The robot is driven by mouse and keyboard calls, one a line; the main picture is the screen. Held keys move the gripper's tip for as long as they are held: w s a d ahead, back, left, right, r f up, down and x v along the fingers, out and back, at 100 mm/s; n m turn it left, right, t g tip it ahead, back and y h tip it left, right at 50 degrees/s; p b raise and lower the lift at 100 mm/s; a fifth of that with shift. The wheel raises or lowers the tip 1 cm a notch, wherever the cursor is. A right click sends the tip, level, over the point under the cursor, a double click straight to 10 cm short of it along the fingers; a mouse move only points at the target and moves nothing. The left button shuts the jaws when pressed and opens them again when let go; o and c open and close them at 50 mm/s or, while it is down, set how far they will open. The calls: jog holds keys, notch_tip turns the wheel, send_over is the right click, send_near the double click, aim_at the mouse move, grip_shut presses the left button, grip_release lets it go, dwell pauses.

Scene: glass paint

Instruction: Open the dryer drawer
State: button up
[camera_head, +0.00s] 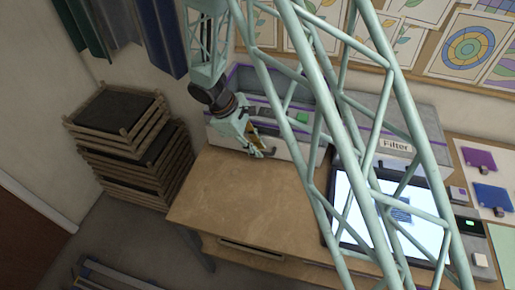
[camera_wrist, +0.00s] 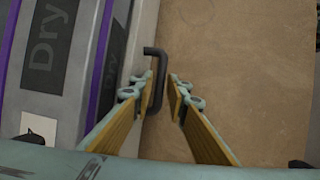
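The dryer is a pale box with purple trim (camera_head: 226,135) at the back of the wooden table, partly hidden behind my arm. In the wrist view its drawer front (camera_wrist: 118,75) fills the left side, with a "Dry" label cut off by the frame. The drawer looks closed. A black bar handle (camera_wrist: 157,52) sticks out from that front. My gripper (camera_wrist: 161,80) is open, one finger on each side of the handle bar; I cannot tell whether either touches it. In the head view my gripper (camera_head: 264,151) is at the dryer's front, just above the table.
The wooden table (camera_head: 225,190) is bare in front of the dryer. A lit panel (camera_head: 350,205) lies to the right, near a "Filter" label (camera_head: 396,146). Stacked wooden frames (camera_head: 130,150) stand on the left. Paint swatches (camera_head: 480,160) lie at the far right.

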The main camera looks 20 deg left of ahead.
grip_shut()
jog(key=shift+s, duration=0.15)
